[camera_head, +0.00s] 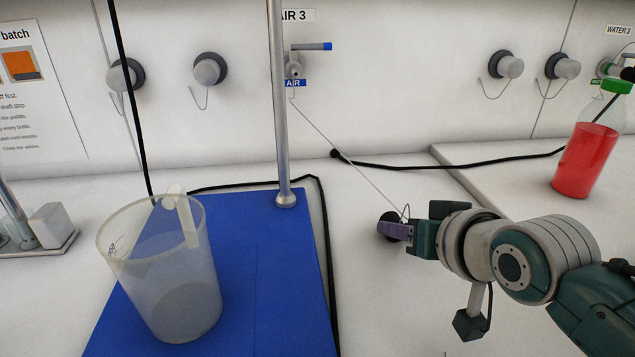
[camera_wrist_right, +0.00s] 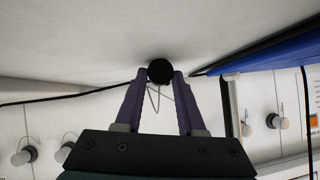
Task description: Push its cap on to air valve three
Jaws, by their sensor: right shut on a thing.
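Air valve three (camera_head: 293,68) is on the back wall under the "AIR 3" label, with a blue lever at its top and its outlet bare. A black round cap (camera_head: 388,221) is on a thin tether that runs up to the valve. My right gripper (camera_head: 391,230) is shut on the cap, low over the white bench, in front of and to the right of the valve. In the right wrist view the cap (camera_wrist_right: 160,70) sits between the purple fingertips. My left gripper is not in view.
A metal post (camera_head: 279,110) rises just left of the valve from a blue board (camera_head: 265,260). A translucent jug (camera_head: 170,275) stands on that board. A black hose (camera_head: 450,166) lies along the bench. A bottle of red liquid (camera_head: 585,160) stands at right.

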